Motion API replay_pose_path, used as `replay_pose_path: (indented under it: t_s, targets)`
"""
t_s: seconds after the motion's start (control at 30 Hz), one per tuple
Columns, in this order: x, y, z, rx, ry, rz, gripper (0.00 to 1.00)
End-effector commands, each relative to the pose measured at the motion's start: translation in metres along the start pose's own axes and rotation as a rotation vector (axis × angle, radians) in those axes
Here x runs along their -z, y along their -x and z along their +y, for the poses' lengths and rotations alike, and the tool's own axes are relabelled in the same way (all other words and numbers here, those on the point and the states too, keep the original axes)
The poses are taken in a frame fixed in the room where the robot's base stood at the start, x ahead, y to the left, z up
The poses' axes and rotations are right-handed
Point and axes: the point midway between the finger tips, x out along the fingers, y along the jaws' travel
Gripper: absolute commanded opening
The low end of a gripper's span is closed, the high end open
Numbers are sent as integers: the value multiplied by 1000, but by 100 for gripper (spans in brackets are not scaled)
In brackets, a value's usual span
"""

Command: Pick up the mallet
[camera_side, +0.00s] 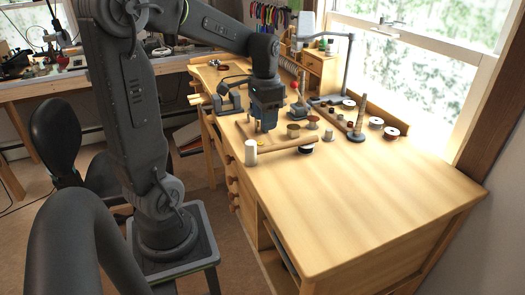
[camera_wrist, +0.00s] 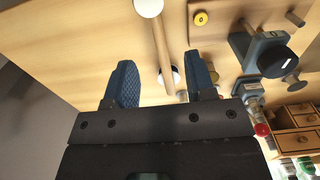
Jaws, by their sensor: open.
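The mallet lies on the wooden bench in the side view, with a white cylindrical head (camera_side: 250,153) and a light wooden handle (camera_side: 289,145) running to the right. In the wrist view the white head (camera_wrist: 148,6) is at the top edge and the handle (camera_wrist: 161,48) runs down from it. My gripper (camera_side: 264,129) is just behind the mallet in the side view. In the wrist view my gripper (camera_wrist: 160,58) is open, and the handle shows between its two blue fingers, held by neither. The height gap to the handle is hard to judge.
A small dark round object (camera_side: 306,150) sits by the handle. A blue vise-like tool (camera_wrist: 262,52) is at right in the wrist view. The bench front (camera_side: 370,205) is clear.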

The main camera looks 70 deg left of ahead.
Motion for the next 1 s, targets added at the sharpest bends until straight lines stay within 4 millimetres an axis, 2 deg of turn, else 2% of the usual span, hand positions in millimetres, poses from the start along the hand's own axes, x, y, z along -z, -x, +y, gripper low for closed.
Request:
replay_pose_path:
  t_s: [0.1,0.2,0.43,0.7,1.0]
  targets:
    - [0,-23,1,-2,0,-3,50]
    - [0,-36,1,-2,0,-3,50]
    - [0,-52,2,-1,0,-1,50]
    - [2,-89,5,-1,1,-2,50]
    - [2,-96,4,1,1,1,50]
